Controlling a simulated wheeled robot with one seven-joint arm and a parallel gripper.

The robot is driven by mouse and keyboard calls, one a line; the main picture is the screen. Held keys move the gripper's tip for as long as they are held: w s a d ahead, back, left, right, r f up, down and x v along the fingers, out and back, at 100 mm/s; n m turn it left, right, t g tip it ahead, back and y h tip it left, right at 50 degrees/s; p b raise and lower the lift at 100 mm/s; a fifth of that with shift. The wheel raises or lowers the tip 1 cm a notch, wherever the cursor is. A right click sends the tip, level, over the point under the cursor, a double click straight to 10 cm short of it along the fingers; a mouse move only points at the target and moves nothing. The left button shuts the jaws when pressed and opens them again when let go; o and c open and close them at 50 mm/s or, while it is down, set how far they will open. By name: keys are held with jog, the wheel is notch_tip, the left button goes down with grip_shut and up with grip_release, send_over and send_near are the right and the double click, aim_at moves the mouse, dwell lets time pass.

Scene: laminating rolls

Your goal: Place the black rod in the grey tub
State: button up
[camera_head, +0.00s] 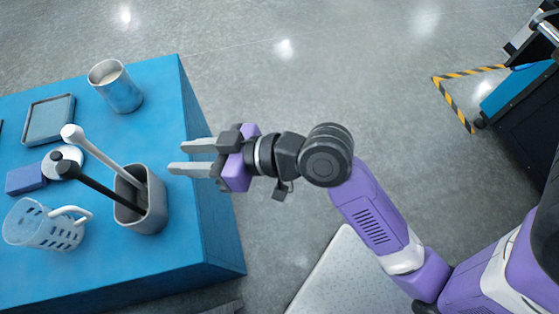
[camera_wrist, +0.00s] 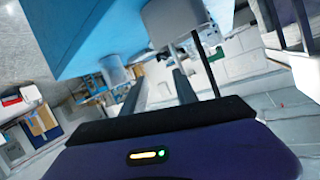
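The black rod (camera_head: 105,190), with a round black knob, leans out of the grey tub (camera_head: 152,212) on the blue table; its lower end is inside and hidden. A white rod (camera_head: 105,158) with a white knob leans in the same tub. My gripper (camera_head: 178,157) is open and empty, with a gap between its two grey fingers. It is above the table's right edge, just up and right of the tub, apart from it. The wrist view is tilted; there the tub (camera_wrist: 172,22) and a dark rod (camera_wrist: 207,65) appear beyond the fingers (camera_wrist: 158,88).
A metal can (camera_head: 118,92), a grey tray (camera_head: 36,121), a blue block (camera_head: 24,179) and a white roll (camera_head: 52,160) are also on the table (camera_head: 165,95). The table's right part is clear.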

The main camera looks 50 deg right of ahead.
jog(key=s+d+f+m+t+h, duration=0.1)
jog(key=s+d+f+m+h, duration=0.45)
jog(key=s, duration=0.75)
jog(key=s+d+r+n+t+h, duration=0.1)
jog(key=s+d+n, duration=0.1)
jog(key=s, duration=0.9)
jog(key=shift+s+d+r, duration=0.2)
jog(key=shift+s+d, duration=0.05)
jog(key=shift+d, duration=0.05)
